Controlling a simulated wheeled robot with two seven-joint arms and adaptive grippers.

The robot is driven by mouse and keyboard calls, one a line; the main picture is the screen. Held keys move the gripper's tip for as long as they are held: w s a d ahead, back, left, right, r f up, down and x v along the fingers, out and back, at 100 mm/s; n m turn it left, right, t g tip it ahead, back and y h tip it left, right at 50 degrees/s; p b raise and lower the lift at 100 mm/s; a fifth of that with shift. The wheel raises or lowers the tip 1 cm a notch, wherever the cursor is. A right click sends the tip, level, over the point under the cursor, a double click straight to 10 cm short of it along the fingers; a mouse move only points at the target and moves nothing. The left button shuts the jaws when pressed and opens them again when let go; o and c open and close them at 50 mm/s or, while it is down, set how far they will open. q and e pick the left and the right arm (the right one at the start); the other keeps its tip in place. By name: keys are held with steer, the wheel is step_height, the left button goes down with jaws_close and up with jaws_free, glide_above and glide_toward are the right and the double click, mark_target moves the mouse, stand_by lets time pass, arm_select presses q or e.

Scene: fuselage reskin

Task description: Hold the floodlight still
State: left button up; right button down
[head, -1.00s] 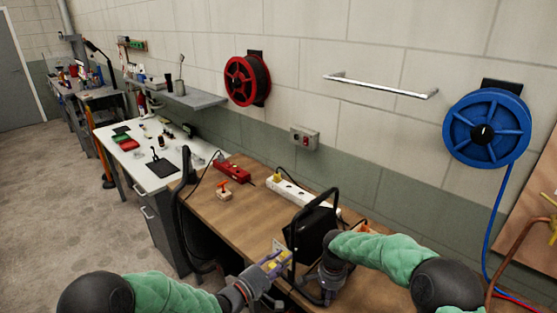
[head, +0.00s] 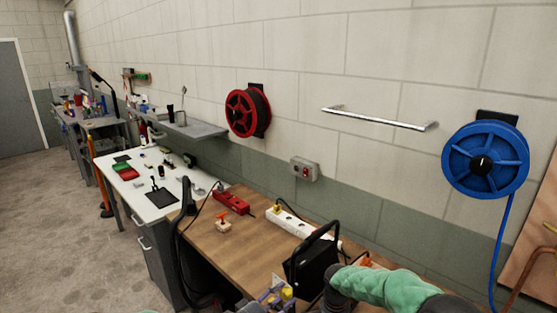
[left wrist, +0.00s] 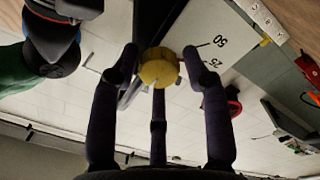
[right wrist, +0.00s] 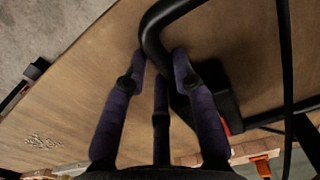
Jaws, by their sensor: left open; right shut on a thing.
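The floodlight (head: 312,262) is a black box with a black tube frame, standing on the wooden bench near the bottom of the head view. My right gripper (right wrist: 158,62) is shut on its black tube (right wrist: 158,22) in the right wrist view. In the head view my right forearm hides part of that grip. My left gripper (head: 276,294) is beside the floodlight, to its left. In the left wrist view its open fingers (left wrist: 160,52) stand on either side of a yellow round knob (left wrist: 158,74). I cannot tell whether they touch it. A pale panel marked 25 and 50 (left wrist: 215,48) is behind the knob.
A white power strip (head: 290,221), a red tool (head: 232,202) and a small orange-topped piece (head: 223,224) lie on the wooden bench (head: 250,245). A blue hose reel (head: 486,160) hangs on the wall.

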arm_select(q)
steer(key=v, duration=0.6)
stand_by(0.3)
steer(key=shift+r, duration=0.1)
arm_select(e)
steer(key=c, duration=0.9)
jaws_free()
